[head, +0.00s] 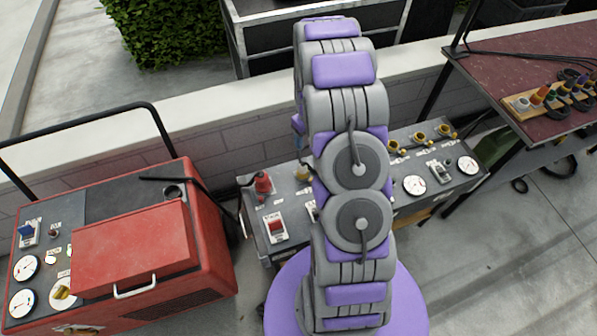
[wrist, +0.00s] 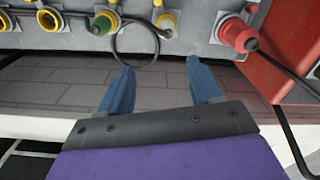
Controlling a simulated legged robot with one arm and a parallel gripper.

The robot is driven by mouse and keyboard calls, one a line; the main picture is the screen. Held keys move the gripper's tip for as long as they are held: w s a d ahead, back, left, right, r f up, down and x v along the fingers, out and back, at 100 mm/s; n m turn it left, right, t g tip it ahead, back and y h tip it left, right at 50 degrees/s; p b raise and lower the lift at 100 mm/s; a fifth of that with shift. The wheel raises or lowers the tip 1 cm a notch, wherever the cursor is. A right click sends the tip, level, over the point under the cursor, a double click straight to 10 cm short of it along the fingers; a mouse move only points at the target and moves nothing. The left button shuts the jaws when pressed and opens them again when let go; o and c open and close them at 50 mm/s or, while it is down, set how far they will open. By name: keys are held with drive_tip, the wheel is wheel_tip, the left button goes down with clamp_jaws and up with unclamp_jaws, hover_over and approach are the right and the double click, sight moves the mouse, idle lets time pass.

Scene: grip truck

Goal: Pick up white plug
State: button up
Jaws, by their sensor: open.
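I cannot make out a white plug for sure in either view. Several coloured plugs stand in a wooden rack (head: 522,103) on the dark red table at the right of the head view; they are too small to tell each colour. My gripper (wrist: 161,76) is open and empty in the wrist view, its two blue fingers apart, with a brick wall behind them. In the head view my arm hides the gripper.
A grey panel box (head: 278,200) with sockets, dials and switches stands by the low wall. A red plug (wrist: 238,36) and a green plug (wrist: 104,22) show in the wrist view. A red generator (head: 205,240) stands left; the dark red table (head: 495,62) stands right.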

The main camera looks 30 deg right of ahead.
wheel_tip(320, 180, down, 3)
drive_tip(key=b, duration=0.2)
hover_over(303, 162)
drive_tip(key=a, duration=0.2)
wheel_tip(303, 162, down, 6)
drive_tip(key=d+f, duration=0.1)
drive_tip(key=f, duration=0.1)
drive_tip(key=d+f, duration=0.2)
drive_tip(key=shift+d+b, duration=0.15)
drive_tip(key=shift+b, duration=0.25)
drive_tip(key=a+f, duration=0.1)
drive_tip(key=a+f+b, duration=0.1)
drive_tip(key=f, duration=0.1)
drive_tip(key=shift+s+a, duration=0.1)
drive_tip(key=shift+a, duration=0.05)
drive_tip(key=shift+a+f, duration=0.2)
drive_tip(key=shift+a, duration=0.05)
drive_tip(key=shift+d, duration=0.65)
drive_tip(key=shift+c, duration=0.7)
drive_tip(key=shift+d+f, duration=0.1)
drive_tip(key=shift+d, duration=0.4)
drive_tip(key=c, duration=0.3)
drive_tip(key=shift+a, duration=0.75)
drive_tip(key=c, duration=0.7)
drive_tip(key=shift+d, duration=0.35)
drive_tip(key=shift+c, duration=0.3)
